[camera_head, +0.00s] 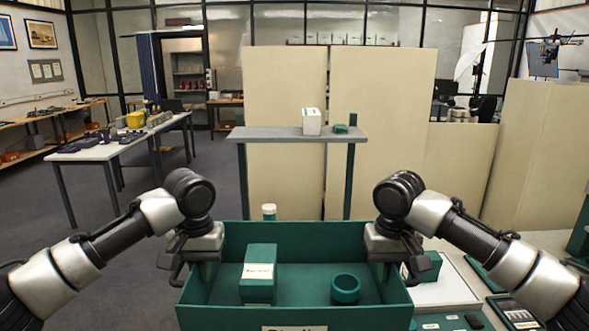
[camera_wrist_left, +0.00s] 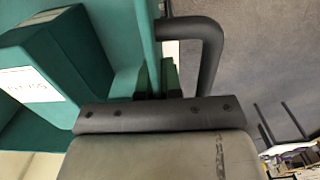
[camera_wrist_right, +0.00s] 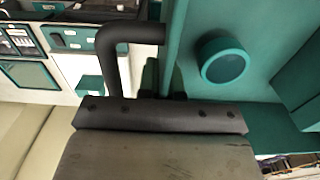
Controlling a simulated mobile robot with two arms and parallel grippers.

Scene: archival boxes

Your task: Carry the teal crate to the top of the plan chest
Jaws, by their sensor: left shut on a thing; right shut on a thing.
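The teal crate (camera_head: 290,311) is held in front of me, between my two arms, with a partly hidden label on its front. Inside it stand a teal box with a white label (camera_head: 258,287) on the left and a teal ring-shaped piece (camera_head: 345,288) on the right. My left gripper (camera_head: 203,262) is shut on the crate's left wall, and my right gripper (camera_head: 383,262) is shut on its right wall. The wrist views show the crate wall (camera_wrist_left: 141,45) at the left jaws and the wall (camera_wrist_right: 178,40) at the right jaws. I cannot tell which furniture is the plan chest.
A grey shelf with teal posts (camera_head: 270,133) stands beyond the crate, bearing a white box (camera_head: 312,121) and a small teal item (camera_head: 341,128). Beige panels (camera_head: 380,130) stand behind. A white surface with teal items (camera_head: 445,290) lies right. Open floor and a long table (camera_head: 105,150) lie left.

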